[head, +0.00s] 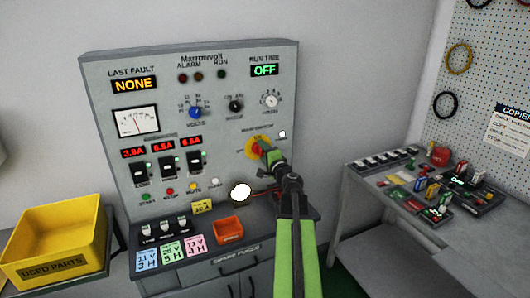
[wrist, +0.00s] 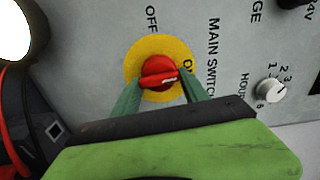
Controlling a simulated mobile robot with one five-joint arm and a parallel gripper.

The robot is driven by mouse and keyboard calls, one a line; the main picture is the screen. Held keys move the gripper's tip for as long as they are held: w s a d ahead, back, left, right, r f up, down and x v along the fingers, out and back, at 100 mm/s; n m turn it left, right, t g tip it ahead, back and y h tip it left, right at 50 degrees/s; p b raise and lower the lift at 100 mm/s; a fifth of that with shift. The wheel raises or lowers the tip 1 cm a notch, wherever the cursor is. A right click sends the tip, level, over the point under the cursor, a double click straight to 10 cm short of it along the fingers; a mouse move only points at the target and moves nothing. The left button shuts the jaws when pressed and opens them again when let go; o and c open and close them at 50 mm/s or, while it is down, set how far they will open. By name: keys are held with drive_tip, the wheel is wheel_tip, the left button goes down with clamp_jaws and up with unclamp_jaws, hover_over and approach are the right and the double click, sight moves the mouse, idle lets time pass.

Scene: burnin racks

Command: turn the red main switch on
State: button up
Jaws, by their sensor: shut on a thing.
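The red main switch (head: 263,143) is a round knob on a yellow disc (head: 251,148) at the right of the grey panel. The OFF label (wrist: 151,19) is above the disc. My gripper (head: 270,155) is at the knob, its green fingers (wrist: 160,88) shut on the knob from either side. The fingers hide part of the disc.
The panel's RUN TIME display (head: 264,71) reads OFF and LAST FAULT (head: 134,84) reads NONE. An orange bin (head: 228,231) stands on the ledge below.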

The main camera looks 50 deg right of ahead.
drive_tip(key=shift+s+d+m, duration=0.1)
drive_tip(key=shift+s+m, duration=0.05)
drive_tip(key=shift+m, duration=0.45)
drive_tip(key=o, duration=1.2)
